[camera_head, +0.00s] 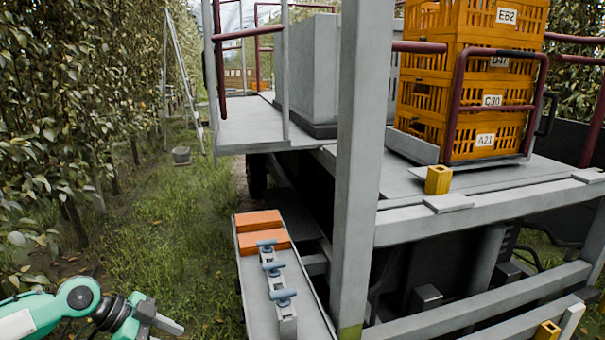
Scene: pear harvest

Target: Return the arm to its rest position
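My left arm comes in at the bottom left corner, with teal and white links and a dark wrist. Its grey gripper (165,325) is low in the picture, over the grass and left of the grey side shelf. The frame's lower edge cuts part of it off, so I cannot tell whether its fingers are open or shut. I see nothing held in the visible part. My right arm and gripper are not in view.
A grey side shelf (253,310) holds orange blocks (262,238) and blue-handled clamps (283,297). A grey post (358,160) rises beside it. Stacked orange crates (465,95) stand on the platform (250,131).

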